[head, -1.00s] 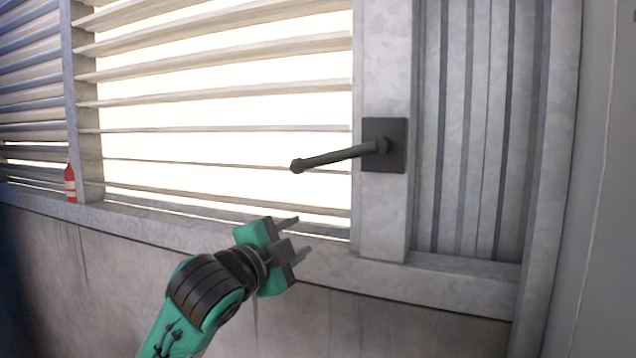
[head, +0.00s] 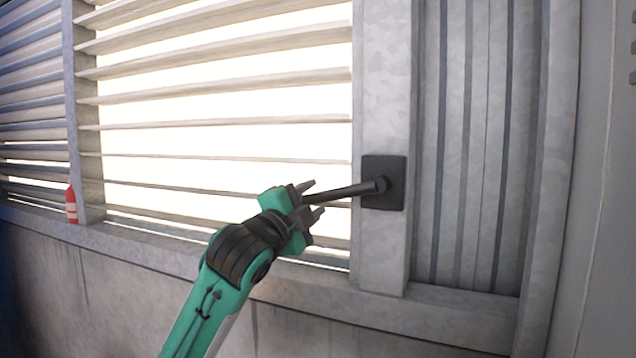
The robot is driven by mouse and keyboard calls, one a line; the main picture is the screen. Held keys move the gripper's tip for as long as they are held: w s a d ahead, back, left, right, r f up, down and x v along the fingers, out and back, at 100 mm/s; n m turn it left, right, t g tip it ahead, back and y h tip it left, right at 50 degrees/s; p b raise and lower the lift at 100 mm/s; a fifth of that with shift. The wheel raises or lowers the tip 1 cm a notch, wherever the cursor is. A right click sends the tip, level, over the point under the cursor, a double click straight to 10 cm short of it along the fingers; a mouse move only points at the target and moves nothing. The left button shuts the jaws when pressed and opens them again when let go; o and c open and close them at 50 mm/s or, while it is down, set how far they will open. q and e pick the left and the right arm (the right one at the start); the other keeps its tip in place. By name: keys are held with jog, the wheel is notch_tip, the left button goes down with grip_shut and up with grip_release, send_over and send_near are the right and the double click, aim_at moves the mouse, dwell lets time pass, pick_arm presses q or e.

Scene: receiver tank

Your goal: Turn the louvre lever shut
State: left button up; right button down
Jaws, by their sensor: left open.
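The dark louvre lever (head: 345,192) sticks out to the left from its black square plate (head: 395,183) on the grey post, sloping slightly down toward its free end. My left gripper (head: 316,199) is at the lever's free end, with one finger above and one below the bar in the picture. Its jaws are open, and the lever's tip is hidden by the gripper. I cannot tell whether the fingers touch the bar. The louvre slats (head: 215,121) are open, with bright light between them. My right gripper is not in view.
A red bottle with pale bands (head: 71,205) stands on the ledge at the far left. The ledge (head: 440,312) runs below the louvre and post. A corrugated metal panel (head: 480,140) is right of the post. The space in front of that panel is clear.

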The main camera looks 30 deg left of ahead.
pick_arm(q)
jog(key=shift+p+x, duration=0.35)
jog(key=shift+x, duration=0.8)
jog(key=shift+w, duration=0.4)
grip_shut()
